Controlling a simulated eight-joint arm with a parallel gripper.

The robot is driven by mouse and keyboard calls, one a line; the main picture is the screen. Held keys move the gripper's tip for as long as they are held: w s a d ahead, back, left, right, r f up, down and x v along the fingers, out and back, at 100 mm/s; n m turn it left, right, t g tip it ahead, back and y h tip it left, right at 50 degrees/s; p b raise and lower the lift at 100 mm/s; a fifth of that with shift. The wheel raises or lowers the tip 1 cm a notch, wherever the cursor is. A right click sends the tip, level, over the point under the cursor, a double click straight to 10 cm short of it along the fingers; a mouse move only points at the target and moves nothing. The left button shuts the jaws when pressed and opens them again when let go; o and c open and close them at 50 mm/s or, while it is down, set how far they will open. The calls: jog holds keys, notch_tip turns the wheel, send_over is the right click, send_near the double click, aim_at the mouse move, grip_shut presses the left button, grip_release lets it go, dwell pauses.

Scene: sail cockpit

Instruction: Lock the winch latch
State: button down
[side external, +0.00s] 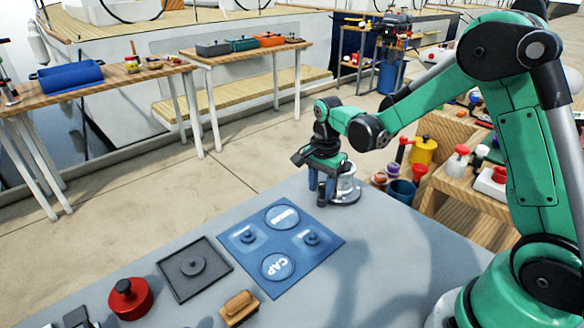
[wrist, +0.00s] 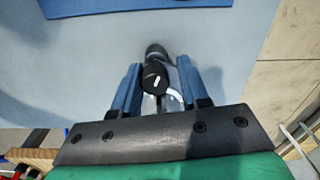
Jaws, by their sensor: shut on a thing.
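The silver winch (side external: 345,190) stands at the far edge of the grey table. It also shows in the wrist view as a shiny metal body (wrist: 172,100), partly hidden by my fingers. A black latch knob (wrist: 154,77) with a white mark sits on it. My gripper (side external: 321,190) is at the winch's left side, pointing down, its blue fingers on either side of the knob. In the wrist view my gripper (wrist: 157,76) is shut on the latch. In the side view my gripper hides the latch.
A blue panel (side external: 245,263) with round caps and cleats lies left of the winch. Beyond it are a dark square plate (side external: 172,275), a red knob (side external: 130,298) and a wooden block (side external: 239,308). Cups and a yellow can (side external: 424,150) stand on the right. The table's front middle is clear.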

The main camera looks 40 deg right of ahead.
jog(key=shift+s+d+f, duration=0.15)
jog(key=shift+s, duration=0.1)
jog(key=m, duration=0.4)
jog(key=shift+m, duration=1.1)
jog(key=m, duration=0.2)
jog(key=shift+m, duration=0.3)
